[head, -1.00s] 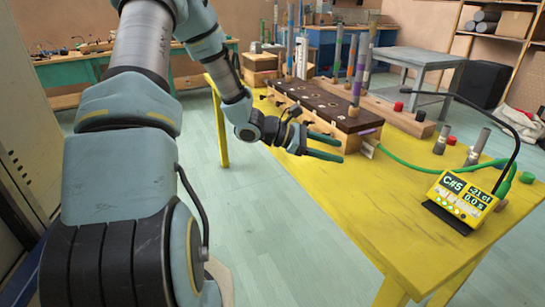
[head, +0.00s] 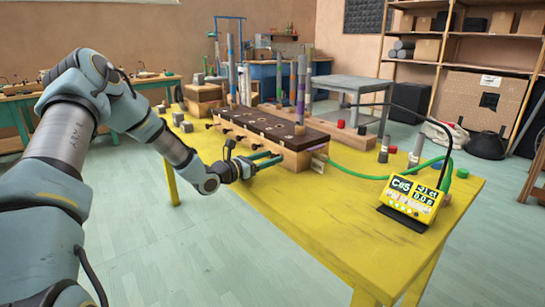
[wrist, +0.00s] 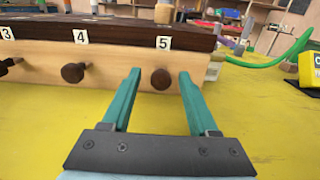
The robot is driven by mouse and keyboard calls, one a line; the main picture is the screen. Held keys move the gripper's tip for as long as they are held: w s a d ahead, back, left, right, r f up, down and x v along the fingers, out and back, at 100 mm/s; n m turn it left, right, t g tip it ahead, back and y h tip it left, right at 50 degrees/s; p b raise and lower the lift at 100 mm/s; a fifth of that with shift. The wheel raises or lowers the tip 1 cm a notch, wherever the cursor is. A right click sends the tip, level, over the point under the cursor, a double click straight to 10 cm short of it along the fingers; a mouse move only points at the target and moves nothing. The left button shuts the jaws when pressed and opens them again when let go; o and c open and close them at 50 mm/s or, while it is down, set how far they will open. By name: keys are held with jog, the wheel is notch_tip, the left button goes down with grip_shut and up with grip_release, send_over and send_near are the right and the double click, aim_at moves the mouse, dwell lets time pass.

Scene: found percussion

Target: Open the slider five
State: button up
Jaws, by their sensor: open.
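Slider five is a dark round knob (wrist: 160,79) under the label 5 (wrist: 163,43) on the pale wooden front of the wind chest (wrist: 115,72). The chest, with its dark brown top, also shows in the head view (head: 268,133). My gripper (wrist: 158,75) is open, with its two teal fingers pointing at the front and knob five between their tips in the picture. I cannot tell whether either finger touches the knob. In the head view my gripper (head: 272,158) is at the near right end of the chest.
Knob four (wrist: 74,73) sticks out left of the fingers. A yellow tuner (head: 413,198) reading C#5 stands on the yellow table (head: 330,215) at right. A green hose (head: 355,174) runs from the chest's right end. The table front is clear.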

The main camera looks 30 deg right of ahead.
jog(key=shift+w+d, duration=0.1)
jog(key=shift+d, duration=0.7)
jog(key=shift+c, duration=0.3)
grip_shut()
dwell(0.6)
